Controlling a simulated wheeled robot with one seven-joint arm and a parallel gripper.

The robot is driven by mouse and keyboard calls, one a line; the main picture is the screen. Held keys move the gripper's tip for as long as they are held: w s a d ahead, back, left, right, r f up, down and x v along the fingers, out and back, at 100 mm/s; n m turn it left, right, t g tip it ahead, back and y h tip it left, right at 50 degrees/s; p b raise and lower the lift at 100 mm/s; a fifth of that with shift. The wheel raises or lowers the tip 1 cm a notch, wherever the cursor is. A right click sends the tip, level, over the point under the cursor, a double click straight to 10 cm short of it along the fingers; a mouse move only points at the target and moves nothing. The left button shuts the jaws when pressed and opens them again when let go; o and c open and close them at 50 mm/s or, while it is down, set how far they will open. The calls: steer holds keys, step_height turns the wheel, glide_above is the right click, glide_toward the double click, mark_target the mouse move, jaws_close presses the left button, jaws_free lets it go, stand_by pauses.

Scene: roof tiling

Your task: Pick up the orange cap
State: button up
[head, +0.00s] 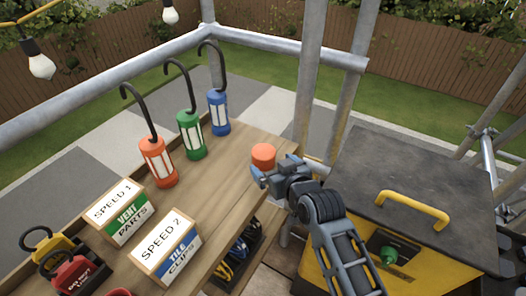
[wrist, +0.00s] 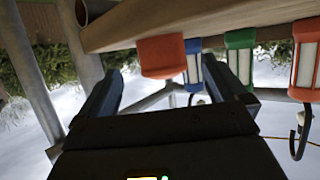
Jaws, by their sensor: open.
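The orange cap (head: 263,156) is a short cylinder standing on the wooden table near its right end. My gripper (head: 273,174) is at the table's right edge, just on the near side of the cap, and partly overlaps its lower part in the head view. In the wrist view, which is upside down, the orange cap (wrist: 162,57) shows between the tips of the two spread fingers (wrist: 164,78). The jaws are open and hold nothing. I cannot tell whether a finger touches the cap.
Blue (head: 219,115), green (head: 190,136) and orange-red (head: 157,163) hooked lanterns stand left of the cap. Two labelled boxes (head: 120,211) (head: 166,246) are nearer. Metal poles (head: 309,75) rise behind. A black-topped yellow cabinet (head: 415,178) stands right. Bare tabletop (head: 215,190) lies between.

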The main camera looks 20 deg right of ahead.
mark_target(269, 161)
steer(key=shift+p+x, duration=0.35)
steer(key=shift+x, duration=2.75)
steer(key=shift+a+r, duration=0.1)
steer(key=shift+a, duration=0.05)
steer(key=c, duration=1)
steer(key=shift+c, duration=0.2)
